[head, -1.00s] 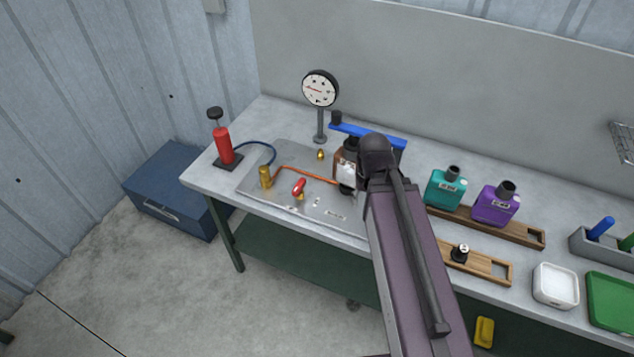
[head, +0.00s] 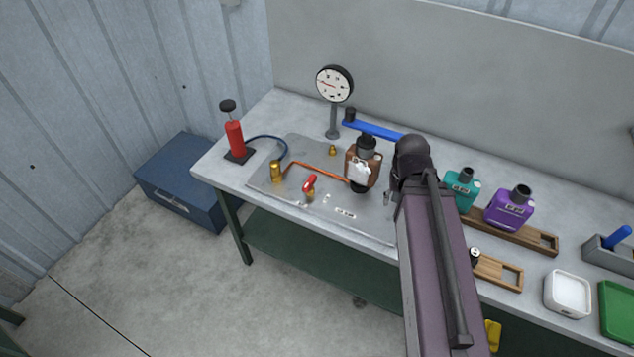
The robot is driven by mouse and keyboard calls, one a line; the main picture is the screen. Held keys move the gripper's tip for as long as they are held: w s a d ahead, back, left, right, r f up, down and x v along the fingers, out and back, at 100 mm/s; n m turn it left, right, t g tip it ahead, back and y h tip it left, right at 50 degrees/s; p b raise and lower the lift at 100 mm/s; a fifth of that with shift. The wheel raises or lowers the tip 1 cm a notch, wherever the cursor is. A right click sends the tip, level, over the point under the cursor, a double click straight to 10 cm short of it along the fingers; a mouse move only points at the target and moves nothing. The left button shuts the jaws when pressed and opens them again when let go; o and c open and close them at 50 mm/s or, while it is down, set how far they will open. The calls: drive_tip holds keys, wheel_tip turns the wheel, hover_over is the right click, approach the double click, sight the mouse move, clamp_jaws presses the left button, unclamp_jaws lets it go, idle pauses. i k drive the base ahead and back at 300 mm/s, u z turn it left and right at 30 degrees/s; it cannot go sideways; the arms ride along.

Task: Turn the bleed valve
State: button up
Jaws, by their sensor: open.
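The valve with a red handle (head: 309,183) and a brass body stands on the grey metal plate (head: 270,190) on the workbench. I take it for the bleed valve. A copper pipe (head: 325,173) runs behind it, from a brass fitting (head: 277,171) on its left towards a brown bottle-like part (head: 362,166) on its right. My arm rises from the bottom edge, right of the plate, apart from the valve. My gripper cannot be made out; the arm hides that area.
A round gauge (head: 334,85) stands behind the plate. A red hand pump (head: 235,139) with a blue hose is at the left. A blue bar (head: 373,131) lies behind the brown part. Teal (head: 461,189) and purple (head: 509,209) bottles stand right of my arm.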

sight(312, 178)
drive_tip(key=z, duration=0.05)
drive_tip(key=k, duration=0.95)
drive_tip(key=u, duration=0.55)
drive_tip(key=i, duration=1)
drive_tip(key=z, duration=0.05)
